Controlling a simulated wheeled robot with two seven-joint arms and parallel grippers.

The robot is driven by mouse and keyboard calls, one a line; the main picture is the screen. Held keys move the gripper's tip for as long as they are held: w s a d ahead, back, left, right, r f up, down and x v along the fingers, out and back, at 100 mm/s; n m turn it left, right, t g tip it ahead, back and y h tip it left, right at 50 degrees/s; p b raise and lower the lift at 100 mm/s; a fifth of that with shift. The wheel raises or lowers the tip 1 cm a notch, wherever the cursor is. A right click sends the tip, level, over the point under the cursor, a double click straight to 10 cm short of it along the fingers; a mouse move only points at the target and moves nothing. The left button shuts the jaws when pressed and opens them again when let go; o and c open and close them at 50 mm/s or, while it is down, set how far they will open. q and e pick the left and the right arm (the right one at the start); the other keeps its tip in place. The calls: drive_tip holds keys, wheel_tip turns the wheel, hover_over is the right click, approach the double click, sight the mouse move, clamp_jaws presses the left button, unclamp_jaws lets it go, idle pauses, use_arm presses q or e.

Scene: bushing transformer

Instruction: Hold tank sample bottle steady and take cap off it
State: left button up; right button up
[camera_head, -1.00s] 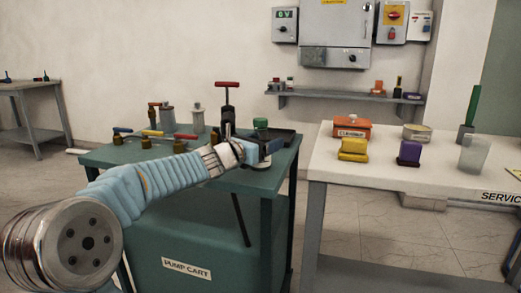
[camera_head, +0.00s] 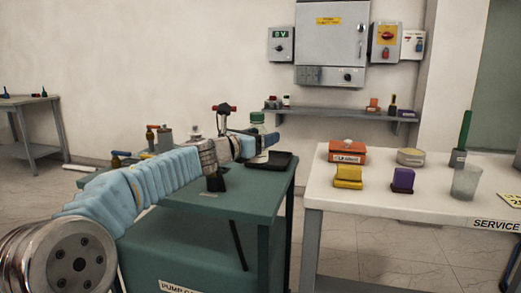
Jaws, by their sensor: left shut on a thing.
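The sample bottle is a small pale bottle (camera_head: 257,128) with a green cap (camera_head: 257,117), upright over the back right of the pump cart. The cap is on it. My left gripper (camera_head: 263,142) is shut on the bottle below the cap, coming in from the left and hiding much of the body. The bottle seems raised above the black tray (camera_head: 282,163); its base is partly hidden, so any gap is hard to judge. My right gripper is not in view.
The green pump cart (camera_head: 228,206) carries a red-handled pump (camera_head: 224,107) and valves beside my left arm. At right, a white service table (camera_head: 400,205) holds an orange box (camera_head: 347,153), yellow and purple blocks and a clear cup (camera_head: 466,182). A wall shelf (camera_head: 340,113) hangs behind.

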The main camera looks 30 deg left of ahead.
use_arm(q)
drive_tip(key=shift+r, duration=0.55)
drive_tip(key=o, duration=0.5)
drive_tip(key=c, duration=0.8)
